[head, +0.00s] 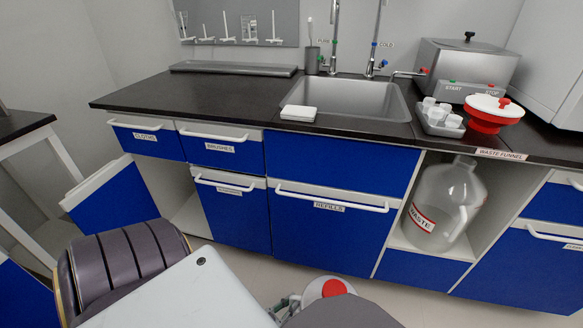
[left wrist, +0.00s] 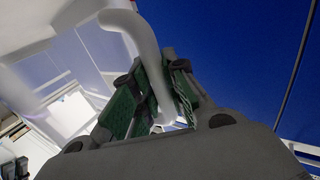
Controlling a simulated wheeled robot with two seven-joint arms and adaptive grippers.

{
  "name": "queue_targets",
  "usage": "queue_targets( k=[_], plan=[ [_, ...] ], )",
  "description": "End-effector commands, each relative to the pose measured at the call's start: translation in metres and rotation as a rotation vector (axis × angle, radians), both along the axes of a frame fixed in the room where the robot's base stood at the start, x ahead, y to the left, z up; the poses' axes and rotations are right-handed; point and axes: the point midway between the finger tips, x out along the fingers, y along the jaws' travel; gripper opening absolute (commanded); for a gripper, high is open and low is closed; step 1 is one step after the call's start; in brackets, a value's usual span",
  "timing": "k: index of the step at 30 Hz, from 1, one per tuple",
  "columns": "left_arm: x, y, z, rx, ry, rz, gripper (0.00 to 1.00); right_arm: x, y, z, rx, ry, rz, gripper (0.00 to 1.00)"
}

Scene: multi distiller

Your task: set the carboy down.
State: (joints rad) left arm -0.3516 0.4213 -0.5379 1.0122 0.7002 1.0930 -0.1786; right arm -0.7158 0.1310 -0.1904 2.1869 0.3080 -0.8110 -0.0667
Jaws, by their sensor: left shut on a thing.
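My left gripper (head: 287,303) is low at the bottom middle of the head view, largely hidden by my own arm. Beside it shows a small part of a white thing with a red round top (head: 327,289), which looks like the capped top of a carboy. In the left wrist view my left gripper (left wrist: 165,95) is shut with its green-padded fingers around a white curved handle (left wrist: 135,35). The handle joins a pale body at upper left; its base is out of view. Another clear carboy (head: 440,200) labelled WASTE stands upright in the open cabinet bay. My right gripper is not visible.
The dark counter (head: 140,98) holds a sink (head: 362,100), a white block (head: 298,113), a cup tray (head: 440,118) and a red-and-white funnel (head: 492,112). Blue drawers with white handles line the front. A cabinet door (head: 110,195) stands open at left. Some floor shows.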

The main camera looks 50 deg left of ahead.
Motion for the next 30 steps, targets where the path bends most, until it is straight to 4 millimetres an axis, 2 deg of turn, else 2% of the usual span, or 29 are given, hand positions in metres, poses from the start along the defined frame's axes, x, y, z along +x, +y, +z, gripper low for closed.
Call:
queue_targets(
  k=[7, 21, 30],
  plan=[
    [0.002, 0.0, -0.004, -0.003, -0.007, 0.001, 0.0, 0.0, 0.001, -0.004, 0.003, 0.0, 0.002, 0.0],
    [0.002, 0.0, -0.033, -0.002, -0.006, 0.001, 0.0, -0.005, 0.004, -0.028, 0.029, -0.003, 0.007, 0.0],
    [0.002, 0.0, -0.035, -0.003, -0.007, 0.001, 0.0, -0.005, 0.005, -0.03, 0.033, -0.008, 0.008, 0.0]
  ],
)
